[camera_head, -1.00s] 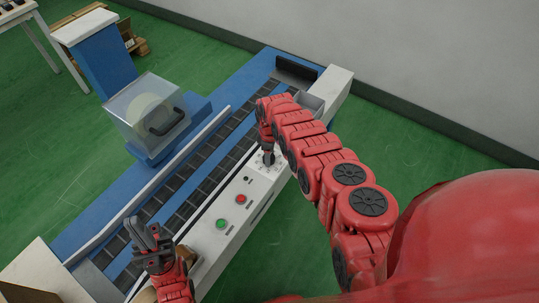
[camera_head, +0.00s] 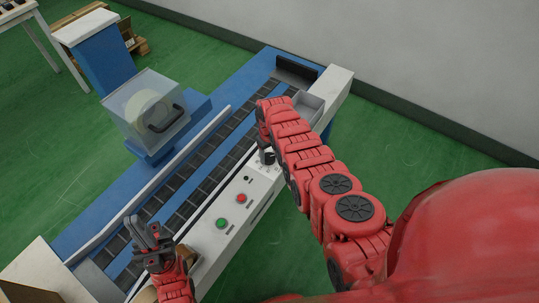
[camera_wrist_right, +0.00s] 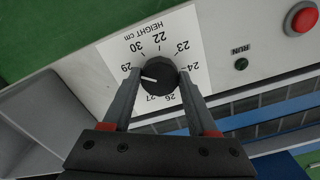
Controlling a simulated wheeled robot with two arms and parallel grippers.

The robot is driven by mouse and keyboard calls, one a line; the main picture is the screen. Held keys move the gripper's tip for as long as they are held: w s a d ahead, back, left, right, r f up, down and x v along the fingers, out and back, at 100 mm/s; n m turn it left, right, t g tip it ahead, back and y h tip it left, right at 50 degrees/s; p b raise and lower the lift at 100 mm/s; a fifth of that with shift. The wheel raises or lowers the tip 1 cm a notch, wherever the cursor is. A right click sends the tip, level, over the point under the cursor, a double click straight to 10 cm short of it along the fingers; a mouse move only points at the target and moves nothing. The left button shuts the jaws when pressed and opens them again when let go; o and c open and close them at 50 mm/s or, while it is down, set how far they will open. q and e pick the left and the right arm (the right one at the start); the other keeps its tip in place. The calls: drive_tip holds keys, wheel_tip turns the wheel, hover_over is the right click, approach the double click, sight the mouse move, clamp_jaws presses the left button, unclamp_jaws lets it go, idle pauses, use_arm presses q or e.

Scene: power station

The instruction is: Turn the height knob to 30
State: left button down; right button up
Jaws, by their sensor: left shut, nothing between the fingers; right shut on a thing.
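The black height knob (camera_wrist_right: 158,76) sits on a white dial plate marked HEIGHT cm in the right wrist view. Its white pointer line points left, close to the 29 mark; the 30 mark is beside it, further up. My right gripper (camera_wrist_right: 160,80) has one finger on each side of the knob and is shut on it. The fingers hide some dial numbers. In the head view my right gripper (camera_head: 267,157) reaches down to the panel and hides most of the knob. My left gripper (camera_head: 146,230) is shut and empty above the near left end of the machine.
A red button (camera_head: 241,198) and a green button (camera_head: 222,223) are on the white panel, with a small black RUN knob or lamp (camera_wrist_right: 241,64) nearby. A clear cover with a black handle (camera_head: 165,119) stands across the conveyor. A grey open bin (camera_head: 308,106) is beyond my right arm.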

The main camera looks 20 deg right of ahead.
drive_tip(key=m, duration=0.6)
drive_tip(key=shift+a, duration=0.1)
drive_tip(key=shift+m, duration=0.4)
drive_tip(key=o, duration=1.4)
drive_tip(key=shift+r, duration=0.1)
